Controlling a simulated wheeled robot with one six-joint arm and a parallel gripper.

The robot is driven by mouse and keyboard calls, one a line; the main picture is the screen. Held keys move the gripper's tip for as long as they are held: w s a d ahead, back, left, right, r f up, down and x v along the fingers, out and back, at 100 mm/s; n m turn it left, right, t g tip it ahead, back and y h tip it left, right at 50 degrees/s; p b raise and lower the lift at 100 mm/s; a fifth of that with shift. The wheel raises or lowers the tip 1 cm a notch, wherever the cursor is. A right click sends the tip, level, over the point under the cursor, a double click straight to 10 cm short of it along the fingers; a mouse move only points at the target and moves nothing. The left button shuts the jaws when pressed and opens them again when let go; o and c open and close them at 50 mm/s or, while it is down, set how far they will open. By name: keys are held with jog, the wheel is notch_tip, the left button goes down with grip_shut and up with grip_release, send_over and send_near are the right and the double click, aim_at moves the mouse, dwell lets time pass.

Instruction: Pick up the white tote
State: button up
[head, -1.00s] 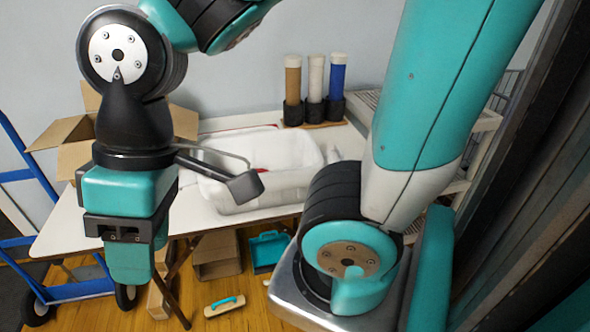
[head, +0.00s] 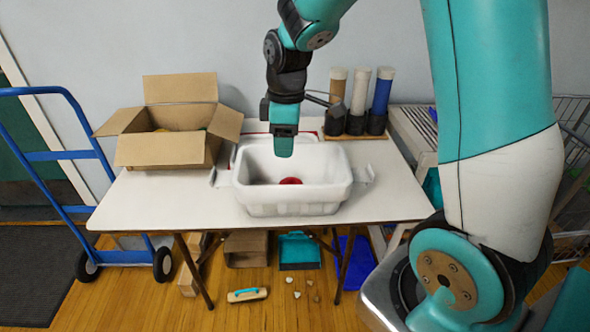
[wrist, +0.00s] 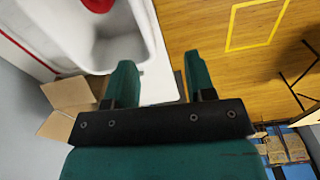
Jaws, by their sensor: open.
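The white tote (head: 293,200) stands upright on the white table, with something red (head: 290,181) inside it. My gripper (head: 284,145) shows over the tote's far part in the head view, with its fingers pointing down. How high its tips are above the tote is hard to tell. In the wrist view the two teal fingers (wrist: 162,75) are apart with nothing held between them. The tote's wall (wrist: 148,38) shows at the upper left there, close to the left finger, and the table edge shows between the fingers.
An open cardboard box (head: 165,150) stands left of the tote. Several capped tubes (head: 358,92) stand in a dark holder behind it at right. A blue hand truck (head: 62,156) is at the table's left. Bare table (head: 150,200) lies at the front left.

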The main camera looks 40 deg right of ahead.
jog(key=w+d+f, duration=0.2)
jog(key=d, duration=0.2)
jog(key=p, duration=0.2)
send_near(293, 191)
jog(key=shift+n+h, duration=0.3)
notch_tip(293, 191, down, 5)
jog(key=shift+w+f, duration=0.15)
jog(key=shift+w, duration=0.05)
jog(key=shift+w+f+p, duration=0.1)
jog(key=shift+f+p, duration=0.2)
jog(key=shift+f, duration=1.15)
jog(key=shift+w+f+p, duration=0.15)
jog(key=shift+f+p, duration=0.1)
jog(key=shift+f, duration=1.25)
jog(key=shift+c, duration=0.5)
grip_shut()
